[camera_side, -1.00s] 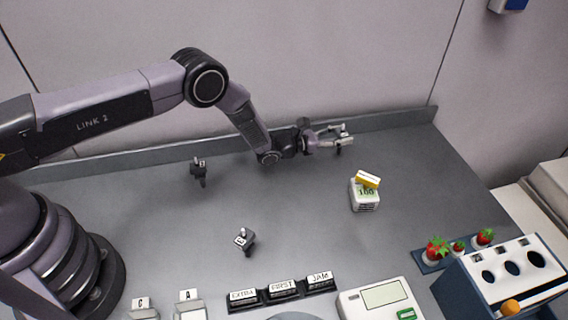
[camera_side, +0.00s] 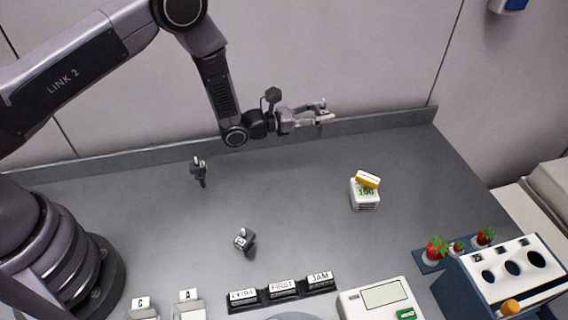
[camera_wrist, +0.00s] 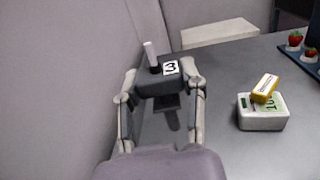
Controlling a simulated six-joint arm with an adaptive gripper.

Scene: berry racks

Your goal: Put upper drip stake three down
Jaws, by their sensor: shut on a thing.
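My gripper (camera_side: 325,114) is shut on a dark drip stake (camera_wrist: 160,82). In the wrist view the stake has a white label marked 3 and a pale peg on its top, with a finger on each side. My gripper holds it above the bench near the back wall. In the side view the stake is small and mostly hidden by the fingers. Two other dark stakes are on the bench in the side view: one at the back left (camera_side: 199,170) and one nearer the front (camera_side: 244,240). Their labels are too small to read.
A white box (camera_side: 364,196) with a yellow block (camera_side: 368,180) on top is on the right of the bench. Strawberries on a blue rack (camera_side: 431,262), a white-topped holder with holes (camera_side: 512,262), label blocks (camera_side: 283,289) and a scale (camera_side: 380,302) line the front.

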